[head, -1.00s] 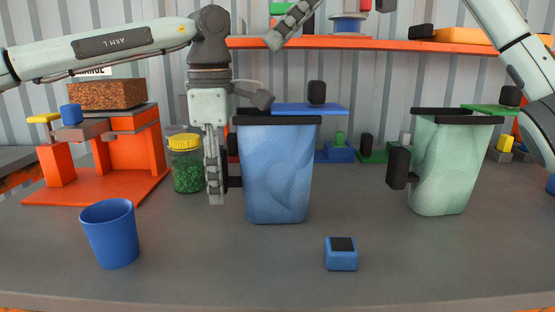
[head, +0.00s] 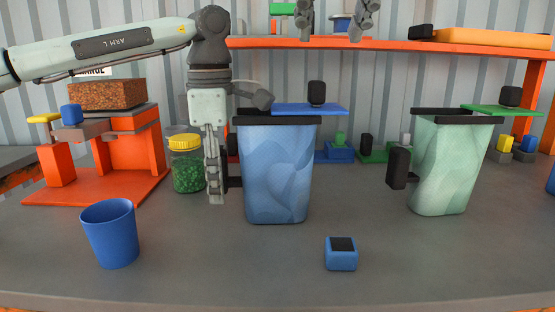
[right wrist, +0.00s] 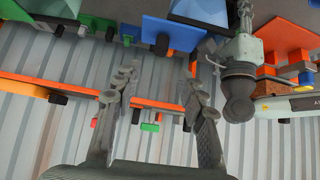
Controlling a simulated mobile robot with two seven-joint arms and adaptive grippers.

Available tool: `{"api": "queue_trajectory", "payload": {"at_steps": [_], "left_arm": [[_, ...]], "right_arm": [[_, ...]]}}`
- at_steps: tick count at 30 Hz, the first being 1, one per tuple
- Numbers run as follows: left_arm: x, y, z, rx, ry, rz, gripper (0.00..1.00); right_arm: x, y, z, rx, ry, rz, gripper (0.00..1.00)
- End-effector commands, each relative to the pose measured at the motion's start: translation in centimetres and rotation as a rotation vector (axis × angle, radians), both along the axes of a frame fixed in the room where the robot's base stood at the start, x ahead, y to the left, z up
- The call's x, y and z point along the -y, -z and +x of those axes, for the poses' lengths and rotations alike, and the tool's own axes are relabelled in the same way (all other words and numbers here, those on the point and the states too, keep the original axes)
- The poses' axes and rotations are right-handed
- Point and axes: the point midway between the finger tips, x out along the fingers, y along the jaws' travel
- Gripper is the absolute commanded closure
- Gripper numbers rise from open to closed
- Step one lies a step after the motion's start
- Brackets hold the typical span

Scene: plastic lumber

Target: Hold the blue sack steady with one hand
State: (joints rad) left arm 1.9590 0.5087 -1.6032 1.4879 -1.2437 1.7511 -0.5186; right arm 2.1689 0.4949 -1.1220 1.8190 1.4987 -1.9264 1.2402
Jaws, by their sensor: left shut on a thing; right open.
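The blue sack (head: 277,175) stands upright on the grey table, with a black rim and a blue flap with a black knob (head: 317,93) at its top right. My left gripper (head: 216,190) points down at the sack's left side, shut on the black side handle (head: 234,183); the exact contact is partly hidden by the fingers. My right gripper (head: 337,22) is high at the top of the head view, above and behind the sack, open and empty. Its spread fingers (right wrist: 155,95) also show in the right wrist view.
A green sack (head: 447,165) stands at right. A blue cup (head: 110,233) and a small blue block (head: 341,254) are in front. A jar of green pellets (head: 187,165) is left of my left gripper. An orange press (head: 110,165) and an orange shelf (head: 390,44) are behind.

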Motion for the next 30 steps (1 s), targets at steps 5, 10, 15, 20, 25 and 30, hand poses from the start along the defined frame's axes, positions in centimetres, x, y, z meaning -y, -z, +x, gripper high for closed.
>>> {"api": "queue_trajectory", "payload": {"at_steps": [5,10,15,20,25,30], "left_arm": [[0.0,0.1,0.0,-0.002,0.000,0.001,1.00],[0.0,0.1,0.0,-0.002,0.000,0.001,1.00],[0.0,0.1,0.0,-0.002,0.000,0.001,1.00],[0.0,0.1,0.0,-0.002,0.000,0.001,1.00],[0.0,0.1,0.0,-0.002,0.000,0.001,1.00],[0.0,0.1,0.0,-0.002,0.000,0.001,1.00]], "right_arm": [[0.0,1.5,1.4,-0.004,0.002,0.001,0.59],[-0.1,3.3,3.2,-0.004,-0.001,0.001,0.59],[-0.2,5.1,5.0,-0.004,-0.001,0.000,0.59],[-0.3,6.6,6.5,-0.004,-0.001,0.000,0.59],[-0.4,7.7,7.7,-0.003,-0.002,0.001,0.59],[-0.4,8.1,8.1,-0.003,-0.002,0.001,0.59]]}}
